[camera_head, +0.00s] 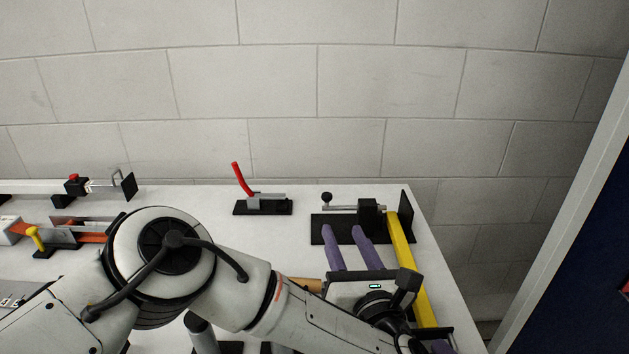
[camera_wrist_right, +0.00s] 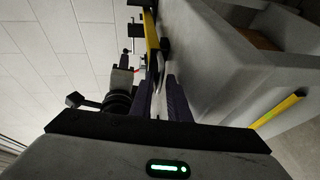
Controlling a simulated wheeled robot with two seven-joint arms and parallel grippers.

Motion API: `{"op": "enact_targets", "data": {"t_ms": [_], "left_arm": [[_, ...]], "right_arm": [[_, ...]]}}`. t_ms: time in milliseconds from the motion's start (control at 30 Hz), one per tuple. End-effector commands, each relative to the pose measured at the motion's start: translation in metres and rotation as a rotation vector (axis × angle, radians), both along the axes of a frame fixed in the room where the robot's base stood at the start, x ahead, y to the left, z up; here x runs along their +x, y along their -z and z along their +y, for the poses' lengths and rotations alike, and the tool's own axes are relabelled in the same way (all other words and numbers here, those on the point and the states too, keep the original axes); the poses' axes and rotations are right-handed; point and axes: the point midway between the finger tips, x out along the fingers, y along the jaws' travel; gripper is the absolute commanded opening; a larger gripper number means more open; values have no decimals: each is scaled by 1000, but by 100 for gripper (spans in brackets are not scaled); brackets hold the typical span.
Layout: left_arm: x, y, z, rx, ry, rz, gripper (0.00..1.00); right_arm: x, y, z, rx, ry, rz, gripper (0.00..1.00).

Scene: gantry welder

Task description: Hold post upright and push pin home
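The yellow post (camera_head: 410,268) runs along the table's right side, its far end beside a black bracket (camera_head: 369,215). A plunger pin (camera_head: 341,208) with a round black knob points at the bracket from the left. My left gripper (camera_head: 343,231) has its two purple fingers apart, with nothing visible between them, over the front of the fixture's black base. My right gripper shows only as a purple bit (camera_head: 438,346) at the post's near end. In the right wrist view its fingers (camera_wrist_right: 163,80) point along the post (camera_wrist_right: 152,40); whether they grip it is unclear.
A red-handled clamp (camera_head: 263,202) stands at the back middle of the table (camera_head: 305,225). Another fixture with a yellow-knobbed part (camera_head: 37,238) is at the left. My left arm covers much of the front. The block wall is behind, and a dark blue panel (camera_head: 580,260) stands at the right.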

Motion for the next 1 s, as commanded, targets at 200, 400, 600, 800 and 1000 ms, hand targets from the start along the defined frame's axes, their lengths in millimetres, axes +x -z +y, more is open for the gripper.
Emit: {"op": "enact_targets", "data": {"t_ms": [200,400,600,800,1000], "left_arm": [[0,0,0,0,0,0,38],[0,0,0,0,0,0,38],[0,-12,0,0,0,0,38],[0,-34,0,0,0,0,38],[0,-54,0,0,0,0,38]], "right_arm": [[0,0,0,0,0,0,11],[0,0,0,0,0,0,0],[1,-9,0,0,0,4,0],[3,-25,0,0,-1,16,0],[5,-38,0,-1,-1,30,0]]}}
